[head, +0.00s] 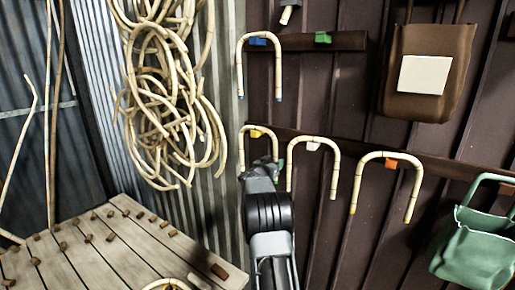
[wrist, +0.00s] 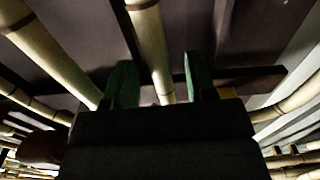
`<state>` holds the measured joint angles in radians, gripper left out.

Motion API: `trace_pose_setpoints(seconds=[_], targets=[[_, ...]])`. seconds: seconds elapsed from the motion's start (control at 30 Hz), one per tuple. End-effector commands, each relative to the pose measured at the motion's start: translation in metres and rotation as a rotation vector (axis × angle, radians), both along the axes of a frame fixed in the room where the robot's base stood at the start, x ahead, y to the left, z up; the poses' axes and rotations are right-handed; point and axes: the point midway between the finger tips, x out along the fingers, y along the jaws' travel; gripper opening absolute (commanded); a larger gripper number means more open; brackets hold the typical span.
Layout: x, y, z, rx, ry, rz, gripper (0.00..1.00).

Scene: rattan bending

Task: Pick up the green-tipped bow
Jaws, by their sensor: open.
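No green tip shows clearly on any bow. A pale rattan bow (head: 242,150) hangs at the yellow peg (head: 257,133) on the lower wall rail; my gripper (head: 262,167) is in front of it and hides its tips. In the wrist view my gripper (wrist: 156,85) is open, its green fingers on either side of a pale cane (wrist: 148,35); I cannot tell if they touch it. The green peg (head: 323,38) on the upper rail is empty.
A blue-tipped bow (head: 278,65) hangs above. Bows at the white peg (head: 313,146) and orange peg (head: 392,163) hang to the right. Cane coils (head: 165,90) hang left, above a pegged wooden bench (head: 110,262). A green bag (head: 475,250) is far right.

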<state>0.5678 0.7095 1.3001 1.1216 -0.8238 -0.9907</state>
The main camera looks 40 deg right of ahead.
Motion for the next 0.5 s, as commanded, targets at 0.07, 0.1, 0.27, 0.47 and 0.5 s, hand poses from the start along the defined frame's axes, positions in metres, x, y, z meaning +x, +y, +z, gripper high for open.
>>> trace_pose_setpoints(seconds=[0.07,0.1,0.27,0.47,0.5], targets=[[0.002,-0.0075,0.0007,0.001,0.0,0.0,0.51],[0.0029,-0.0096,0.001,0.0,-0.001,0.001,0.51],[0.004,-0.0125,-0.0004,0.0,0.0,0.002,0.51],[0.0038,-0.0122,-0.0003,0.0,0.0,0.002,0.45],[0.0038,-0.0122,-0.0003,0.0,0.0,0.002,0.41]])
